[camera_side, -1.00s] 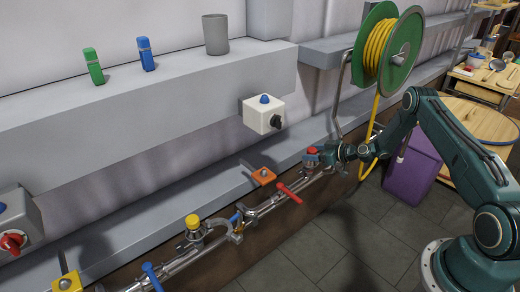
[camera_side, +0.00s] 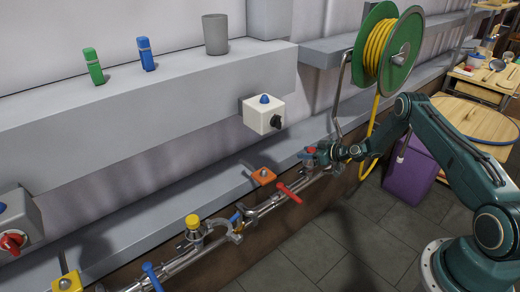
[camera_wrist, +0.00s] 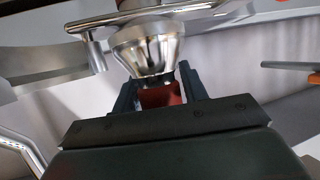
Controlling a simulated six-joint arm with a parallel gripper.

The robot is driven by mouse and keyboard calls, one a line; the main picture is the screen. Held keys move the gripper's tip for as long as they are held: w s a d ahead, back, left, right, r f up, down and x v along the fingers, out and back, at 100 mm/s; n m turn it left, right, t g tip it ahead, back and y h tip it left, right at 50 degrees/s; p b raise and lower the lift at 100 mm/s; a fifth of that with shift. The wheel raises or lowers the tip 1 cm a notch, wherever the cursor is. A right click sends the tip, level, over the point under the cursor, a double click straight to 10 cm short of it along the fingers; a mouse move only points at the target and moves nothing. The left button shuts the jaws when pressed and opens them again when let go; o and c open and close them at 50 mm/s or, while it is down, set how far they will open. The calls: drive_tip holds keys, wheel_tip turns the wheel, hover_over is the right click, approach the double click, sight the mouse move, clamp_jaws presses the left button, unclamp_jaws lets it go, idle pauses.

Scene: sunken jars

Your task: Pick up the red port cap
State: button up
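The red port cap (camera_side: 309,150) sits on the far right port of the metal pipe run, below the hose reel. In the wrist view the red cap (camera_wrist: 162,96) shows below a shiny metal fitting, between my two dark fingers. My gripper (camera_side: 318,154) is right at the cap, coming from its right side. In the wrist view my gripper (camera_wrist: 160,84) has one finger on each side of the cap. The fingers stand very close to its sides; I cannot tell whether they touch it. The cap's lower part is hidden by the gripper body.
A yellow cap (camera_side: 192,222) stands farther left. A white box with a blue button (camera_side: 262,114) is on the wall. A yellow hose (camera_side: 370,135) hangs behind my arm.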

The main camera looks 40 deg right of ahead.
drive_tip(key=c, duration=0.7)
drive_tip(key=shift+r, duration=0.25)
wheel_tip(320, 180, up, 20)
drive_tip(key=shift+f, duration=0.15)
idle(0.3)
drive_tip(key=shift+a, duration=0.1)
idle(0.4)
